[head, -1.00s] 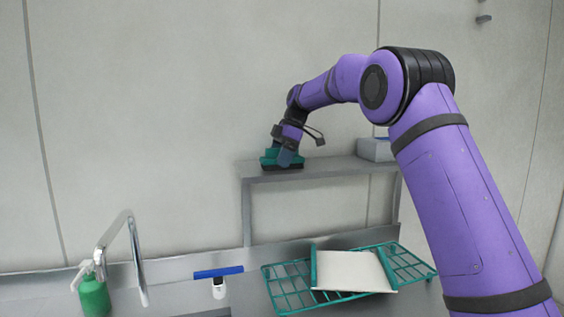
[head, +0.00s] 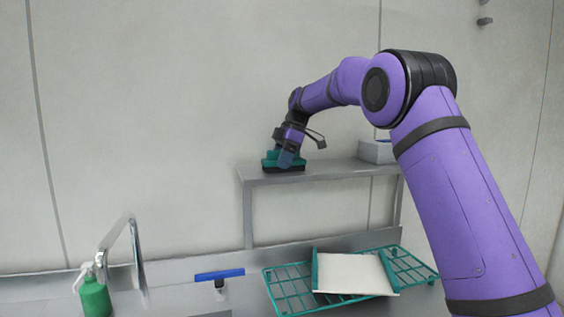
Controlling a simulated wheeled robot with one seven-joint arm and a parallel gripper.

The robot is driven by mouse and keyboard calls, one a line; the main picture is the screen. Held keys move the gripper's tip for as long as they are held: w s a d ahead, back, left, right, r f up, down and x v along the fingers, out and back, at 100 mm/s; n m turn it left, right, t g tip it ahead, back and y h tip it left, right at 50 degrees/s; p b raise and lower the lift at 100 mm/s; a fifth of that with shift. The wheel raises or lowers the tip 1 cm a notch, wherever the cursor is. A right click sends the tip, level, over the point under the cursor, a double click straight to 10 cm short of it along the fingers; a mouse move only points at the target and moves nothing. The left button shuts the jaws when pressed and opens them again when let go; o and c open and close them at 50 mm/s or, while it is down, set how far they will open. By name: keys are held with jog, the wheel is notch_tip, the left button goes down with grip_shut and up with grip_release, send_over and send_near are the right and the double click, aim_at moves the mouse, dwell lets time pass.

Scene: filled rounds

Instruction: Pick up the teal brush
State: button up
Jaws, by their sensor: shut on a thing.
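The teal brush (head: 270,158), with a dark underside, is at the left end of the raised grey shelf (head: 330,170). My gripper (head: 287,157) reaches down onto it from above and is shut on it. The fingers cover part of the brush's middle. The brush's dark base looks level with the shelf top; I cannot tell whether it touches the shelf.
A grey box (head: 376,151) stands on the shelf's right part. Below are a teal wire rack (head: 285,285) with a white board (head: 352,274), a blue squeegee (head: 219,273), a faucet (head: 136,250) and a green soap bottle (head: 95,297). The shelf between brush and box is clear.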

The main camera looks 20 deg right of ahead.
jog(key=shift+r, duration=1.95)
jog(key=s+d, duration=0.3)
jog(key=s, duration=0.4)
jog(key=s+d+r, duration=0.1)
jog(key=s+d, duration=0.2)
jog(key=s, duration=0.4)
jog(key=shift+s+d+r, duration=0.25)
jog(key=shift+s+r, duration=0.05)
